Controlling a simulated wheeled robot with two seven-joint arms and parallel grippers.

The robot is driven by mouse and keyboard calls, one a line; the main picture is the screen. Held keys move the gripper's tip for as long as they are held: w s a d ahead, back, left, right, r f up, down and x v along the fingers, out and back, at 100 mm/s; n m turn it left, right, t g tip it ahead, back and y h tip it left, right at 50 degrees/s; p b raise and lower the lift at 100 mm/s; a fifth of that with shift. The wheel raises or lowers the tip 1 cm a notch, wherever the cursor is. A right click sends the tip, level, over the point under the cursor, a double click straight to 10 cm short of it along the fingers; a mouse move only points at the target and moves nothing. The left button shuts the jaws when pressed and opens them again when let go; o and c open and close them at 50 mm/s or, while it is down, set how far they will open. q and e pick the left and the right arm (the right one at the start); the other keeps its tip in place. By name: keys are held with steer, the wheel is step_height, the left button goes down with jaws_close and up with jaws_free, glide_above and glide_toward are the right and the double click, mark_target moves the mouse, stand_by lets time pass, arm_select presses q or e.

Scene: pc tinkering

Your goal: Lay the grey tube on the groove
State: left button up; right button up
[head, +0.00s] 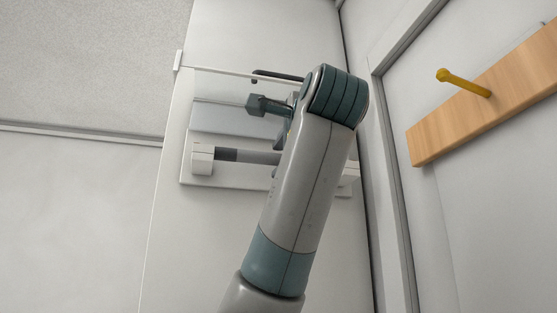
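A grey tube (260,157) with a darker section at its left lies across the lower part of a white fixture. Its left end meets a white block (202,158), and its right part is hidden behind my arm. I cannot tell which part of the fixture is the groove. My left gripper (271,122) is above the fixture's pale grey panel, just up from the tube. It is partly hidden by my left forearm, so its opening and any contact are unclear. My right gripper is not in view.
A dark rod (278,76) lies near the fixture's far edge, beside a thin white rail (230,72). A wooden board (480,100) with a yellow peg (463,83) is on the wall at right. The white surface (190,240) below the fixture is clear.

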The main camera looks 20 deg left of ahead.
arm_select(q)
steer(key=c, duration=0.8)
steer(key=shift+c, duration=0.3)
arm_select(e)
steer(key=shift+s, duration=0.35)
arm_select(q)
steer(key=shift+r, duration=0.15)
steer(key=shift+c, duration=0.3)
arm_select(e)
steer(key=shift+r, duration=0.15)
arm_select(q)
steer(key=shift+r, duration=0.1)
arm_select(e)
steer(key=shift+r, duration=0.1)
arm_select(q)
steer(key=shift+r+p, duration=0.9)
steer(key=shift+r, duration=0.1)
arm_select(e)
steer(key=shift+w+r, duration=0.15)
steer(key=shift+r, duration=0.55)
arm_select(q)
steer(key=shift+s, duration=0.1)
